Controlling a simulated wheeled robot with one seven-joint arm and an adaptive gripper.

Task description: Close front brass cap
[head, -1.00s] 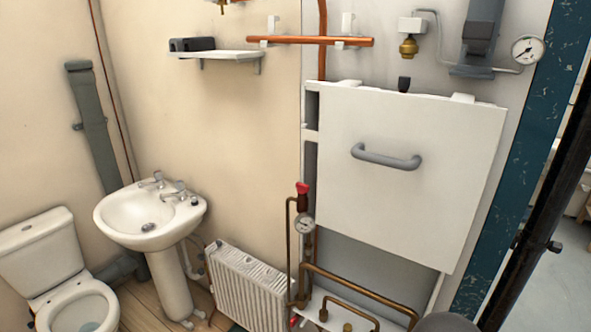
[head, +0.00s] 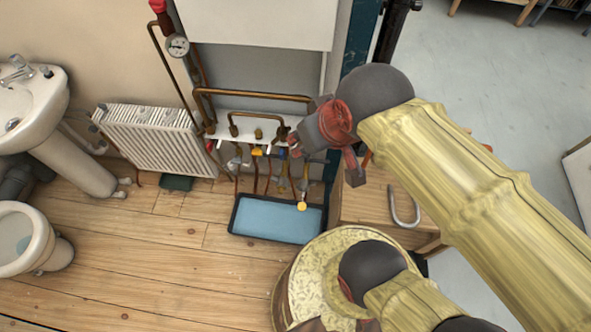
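A small round brass-yellow cap (head: 302,206) shows at the lower end of a thin pipe, over the right part of the blue tray (head: 270,220). Another brass fitting (head: 258,133) stands on the white pipe ledge behind. I cannot tell for certain which is the front cap, or whether either is open. My gripper (head: 325,150), red and dark grey, is in front of the right end of the pipework, up and to the right of the yellow cap and apart from it in the picture. Its fingertips are unclear and it hides some pipework.
Several thin pipes with coloured valve handles (head: 257,151) hang below the ledge. A white radiator (head: 155,138) stands to the left. A wooden box (head: 365,205) with a grey U-shaped piece (head: 404,207) is at the right. The wooden floor (head: 150,260) is clear at left.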

